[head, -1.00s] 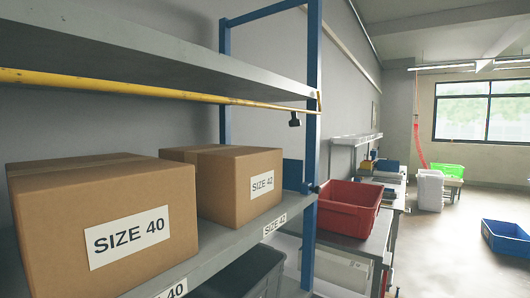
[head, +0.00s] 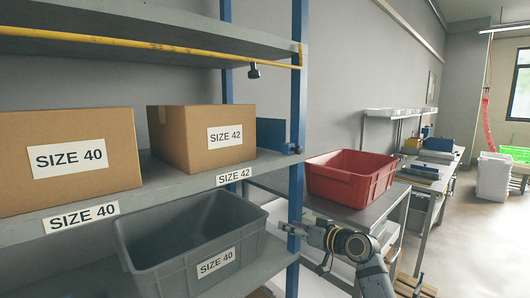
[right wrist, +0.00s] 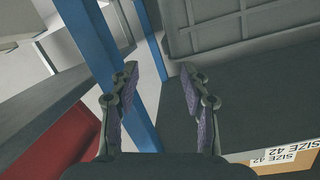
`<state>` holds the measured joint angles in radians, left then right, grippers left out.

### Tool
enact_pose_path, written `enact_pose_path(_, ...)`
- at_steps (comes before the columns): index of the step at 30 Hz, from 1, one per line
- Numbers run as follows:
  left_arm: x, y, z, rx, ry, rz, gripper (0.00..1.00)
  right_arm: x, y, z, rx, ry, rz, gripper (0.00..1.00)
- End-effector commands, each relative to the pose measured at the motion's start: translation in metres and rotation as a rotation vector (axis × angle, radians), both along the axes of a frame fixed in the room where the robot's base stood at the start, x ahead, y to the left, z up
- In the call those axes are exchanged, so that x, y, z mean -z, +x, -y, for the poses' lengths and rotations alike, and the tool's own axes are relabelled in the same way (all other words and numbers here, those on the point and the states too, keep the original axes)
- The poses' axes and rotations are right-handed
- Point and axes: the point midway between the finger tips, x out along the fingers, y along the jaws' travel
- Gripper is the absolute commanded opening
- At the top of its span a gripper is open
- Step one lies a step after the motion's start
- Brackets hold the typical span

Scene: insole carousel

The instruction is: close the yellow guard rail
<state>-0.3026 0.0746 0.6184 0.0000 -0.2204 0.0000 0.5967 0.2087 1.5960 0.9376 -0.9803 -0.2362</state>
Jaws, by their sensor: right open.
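The yellow guard rail (head: 150,45) is a thin bar along the front of the upper shelf, above the cardboard boxes. A small dark fitting (head: 254,71) hangs from it near its right end, by the blue post (head: 298,115). A dark knob (head: 295,150) sits on the post at the lower shelf's height. My right gripper (head: 291,229) is open and empty, well below the rail, near the post and the grey bin. In the right wrist view its two fingers (right wrist: 159,72) stand apart, with a blue post behind; the rail is not visible there. My left gripper is not in view.
Boxes labelled SIZE 40 (head: 65,125) and SIZE 42 (head: 195,115) stand on the lower shelf. A grey bin (head: 215,259) is below. A red bin (head: 350,188) sits on a bench right of the post. Space in front of the shelf's upper part looks clear.

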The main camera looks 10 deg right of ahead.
Motion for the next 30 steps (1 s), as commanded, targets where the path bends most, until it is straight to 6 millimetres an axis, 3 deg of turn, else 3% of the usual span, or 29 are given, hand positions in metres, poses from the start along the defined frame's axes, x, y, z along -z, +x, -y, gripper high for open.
enact_pose_path(1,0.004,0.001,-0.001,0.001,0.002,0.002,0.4,-0.037,-0.008,-0.008,-0.041,0.0,0.064,0.46)
enact_pose_path(5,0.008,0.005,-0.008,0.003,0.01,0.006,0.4,-0.13,-0.047,-0.032,-0.169,-0.018,0.23,0.46)
enact_pose_path(7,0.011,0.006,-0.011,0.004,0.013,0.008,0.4,-0.177,-0.079,-0.046,-0.247,-0.042,0.327,0.46)
enact_pose_path(9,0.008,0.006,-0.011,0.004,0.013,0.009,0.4,-0.232,-0.079,-0.043,-0.274,0.014,0.407,0.46)
enact_pose_path(12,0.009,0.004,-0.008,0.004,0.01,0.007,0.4,-0.298,-0.092,-0.039,-0.313,0.081,0.514,0.46)
enact_pose_path(15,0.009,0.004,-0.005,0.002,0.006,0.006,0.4,-0.348,-0.107,-0.035,-0.345,0.134,0.594,0.46)
enact_pose_path(19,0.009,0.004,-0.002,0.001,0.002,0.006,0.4,-0.38,-0.119,-0.031,-0.366,0.17,0.646,0.46)
enact_pose_path(25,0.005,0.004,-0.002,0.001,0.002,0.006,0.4,-0.387,-0.117,-0.035,-0.369,0.178,0.65,0.46)
enact_pose_path(30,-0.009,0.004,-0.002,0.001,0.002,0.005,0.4,-0.402,-0.103,-0.06,-0.371,0.18,0.648,0.46)
